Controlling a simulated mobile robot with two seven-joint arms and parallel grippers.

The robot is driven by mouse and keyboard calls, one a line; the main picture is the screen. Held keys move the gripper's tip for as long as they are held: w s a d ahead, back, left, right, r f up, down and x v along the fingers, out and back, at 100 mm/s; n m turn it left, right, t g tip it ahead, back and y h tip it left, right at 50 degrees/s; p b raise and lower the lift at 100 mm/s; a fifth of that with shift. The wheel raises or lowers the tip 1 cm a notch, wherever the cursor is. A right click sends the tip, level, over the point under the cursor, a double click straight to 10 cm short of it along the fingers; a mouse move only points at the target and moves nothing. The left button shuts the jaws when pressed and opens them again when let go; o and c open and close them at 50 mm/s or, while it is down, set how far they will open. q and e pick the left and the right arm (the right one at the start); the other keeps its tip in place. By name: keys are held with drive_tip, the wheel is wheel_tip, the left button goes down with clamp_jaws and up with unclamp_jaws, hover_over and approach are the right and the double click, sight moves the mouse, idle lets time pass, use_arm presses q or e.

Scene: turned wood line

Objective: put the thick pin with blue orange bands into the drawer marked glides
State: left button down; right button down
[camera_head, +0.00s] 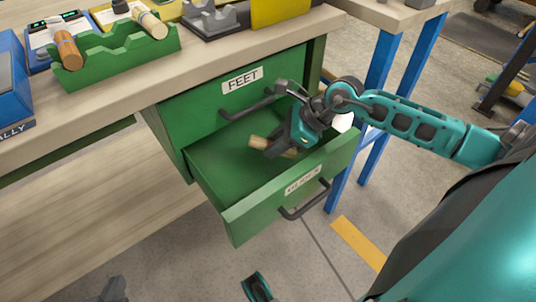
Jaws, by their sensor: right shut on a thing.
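The lower green drawer (245,212) is pulled open; its front label (303,183) is small and slanted and seems to read GLIDES. My right gripper (277,147) reaches down into the drawer and is shut on a light wooden pin (258,142). The pin lies roughly level, its end sticking out left of the fingers. No blue or orange bands can be made out on it; the fingers cover part of it. I cannot tell whether it touches the drawer floor. A teal and dark part of mine (258,287) shows at the bottom edge, perhaps of my left gripper.
The drawer marked FEET (242,80) is above, shut, its handle (246,104) close to my right gripper. On the bench (120,85) stand a green notched rack (115,55), a brown turned piece (67,48) and a pale one (150,24). A blue-legged table stands at right.

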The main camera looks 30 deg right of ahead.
drive_tip(key=f, duration=0.2)
drive_tip(key=f+b, duration=0.1)
drive_tip(key=shift+w+a+f, duration=0.1)
drive_tip(key=shift+w+a, duration=0.15)
drive_tip(key=shift+a, duration=0.15)
drive_tip(key=shift+w+r+g+h, duration=0.3)
drive_tip(key=shift+r+h, duration=0.1)
drive_tip(key=shift+r, duration=0.15)
drive_tip(key=shift+w+a+g+h, duration=0.1)
drive_tip(key=shift+a+g+h, duration=0.2)
drive_tip(key=shift+g+h, duration=0.55)
drive_tip(key=shift+f, duration=0.85)
drive_tip(key=shift+f+b, duration=0.55)
drive_tip(key=shift+f, duration=0.1)
